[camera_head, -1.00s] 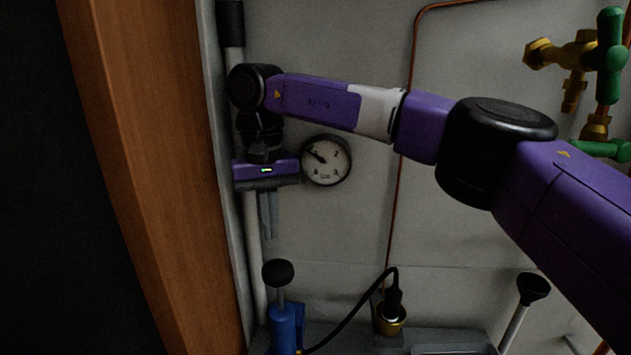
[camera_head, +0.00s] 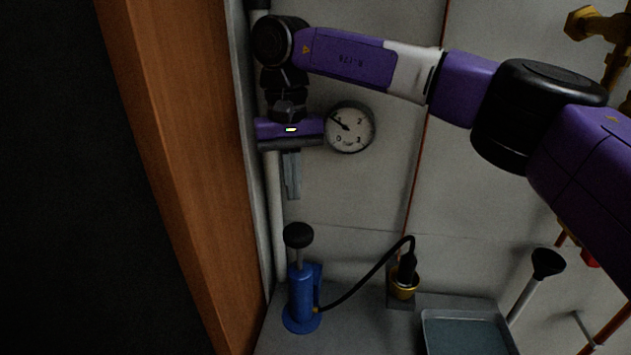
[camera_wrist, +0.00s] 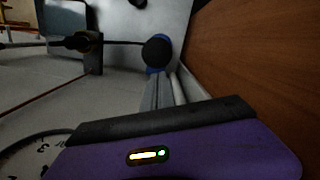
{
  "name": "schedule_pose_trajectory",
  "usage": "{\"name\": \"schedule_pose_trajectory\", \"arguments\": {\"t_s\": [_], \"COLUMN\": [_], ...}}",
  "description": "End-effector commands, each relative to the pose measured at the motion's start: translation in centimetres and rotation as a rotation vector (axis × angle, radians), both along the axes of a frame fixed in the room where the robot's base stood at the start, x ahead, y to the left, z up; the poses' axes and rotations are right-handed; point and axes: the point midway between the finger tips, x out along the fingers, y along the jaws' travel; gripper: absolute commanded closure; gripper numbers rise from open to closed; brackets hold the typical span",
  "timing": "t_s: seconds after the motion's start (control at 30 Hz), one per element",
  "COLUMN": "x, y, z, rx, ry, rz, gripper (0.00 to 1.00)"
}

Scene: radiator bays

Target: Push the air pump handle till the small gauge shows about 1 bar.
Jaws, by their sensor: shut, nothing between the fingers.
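The blue air pump (camera_head: 303,298) stands upright on a grey ledge at the lower left in the head view. Its black handle knob (camera_head: 298,235) sits on a raised rod. The knob also shows in the wrist view (camera_wrist: 157,50), just beyond the fingertips. My gripper (camera_head: 292,197) points down, shut and empty, a little above the knob with a gap between them. It is also in the wrist view (camera_wrist: 163,80). The round white gauge (camera_head: 349,127) on the wall, right of my gripper, has its needle pointing up-left, between 0 and 2; fine marks are not readable.
A wooden panel (camera_head: 175,170) stands close on the left, beside a light vertical pipe (camera_head: 274,210). A black hose runs from the pump to a brass fitting (camera_head: 404,286). A grey tray (camera_head: 466,335) and a black-topped plunger-like tool (camera_head: 547,263) are at the lower right.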

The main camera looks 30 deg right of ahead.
Motion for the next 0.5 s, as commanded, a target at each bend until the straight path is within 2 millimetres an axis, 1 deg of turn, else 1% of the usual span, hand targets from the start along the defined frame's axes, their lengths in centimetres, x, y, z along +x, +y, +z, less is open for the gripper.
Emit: {"name": "schedule_pose_trajectory", "arguments": {"t_s": [0.03,0.17,0.3,0.5], "x": [-0.5,-1.3,-1.8,-1.9], "y": [0.0,0.2,0.3,0.3], "z": [1.4,2.5,2.9,2.8], "rx": [0.002,0.001,0.002,0.0], "ry": [0.002,0.0,-0.001,-0.002], "rz": [0.002,0.001,0.0,-0.001], "gripper": [1.0,1.0,1.0,1.0]}}
